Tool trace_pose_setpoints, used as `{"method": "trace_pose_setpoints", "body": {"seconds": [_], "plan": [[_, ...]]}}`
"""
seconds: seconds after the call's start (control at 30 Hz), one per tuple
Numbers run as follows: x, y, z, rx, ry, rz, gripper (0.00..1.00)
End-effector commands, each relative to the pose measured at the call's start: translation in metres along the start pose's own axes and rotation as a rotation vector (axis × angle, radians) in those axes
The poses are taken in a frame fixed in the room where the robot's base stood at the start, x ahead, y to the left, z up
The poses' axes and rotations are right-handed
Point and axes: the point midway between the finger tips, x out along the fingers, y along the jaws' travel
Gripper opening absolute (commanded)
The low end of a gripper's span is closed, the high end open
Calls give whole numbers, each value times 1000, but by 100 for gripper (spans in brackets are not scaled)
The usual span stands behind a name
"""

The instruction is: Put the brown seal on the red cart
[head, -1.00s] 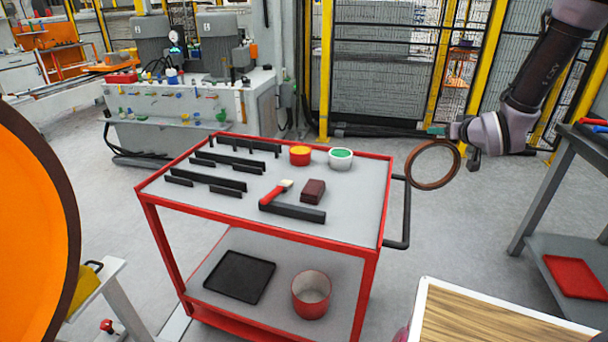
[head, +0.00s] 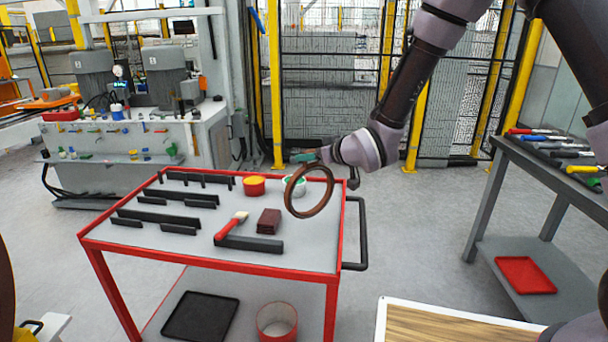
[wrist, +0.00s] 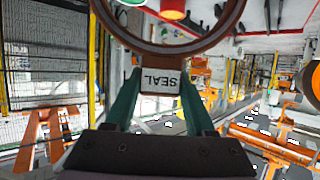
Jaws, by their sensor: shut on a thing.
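The brown seal (head: 329,197) is a thin ring, held upright over the right part of the red cart (head: 214,262), near its handle. My gripper (head: 308,157) is shut on the ring's upper edge. In the wrist view, the green fingers of my gripper (wrist: 158,92) close on a tab labelled SEAL at the edge of the brown seal (wrist: 170,45). In the head view the ring overlaps the green-topped tub. The gap between the ring and the cart top is hard to judge.
The cart top holds black slotted bars (head: 165,217), a red-handled brush (head: 230,226), a dark red block (head: 269,221), a yellow-topped tub (head: 253,185) and a green-topped tub (head: 291,183). Bare grey surface shows at the front right. A tool bench (head: 560,170) stands at right.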

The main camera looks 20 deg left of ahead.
Motion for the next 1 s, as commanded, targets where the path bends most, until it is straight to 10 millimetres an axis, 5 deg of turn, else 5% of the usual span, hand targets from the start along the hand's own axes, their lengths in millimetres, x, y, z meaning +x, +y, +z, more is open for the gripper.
{"method": "trace_pose_setpoints", "body": {"seconds": [0.33,0.77,0.8,0.87,1.0], "plan": [[17,0,40,0,0,0,0],[20,1,46,0,2,1,0],[19,0,46,0,1,1,66],[19,0,46,0,1,1,85],[19,0,46,0,1,1,85]]}}
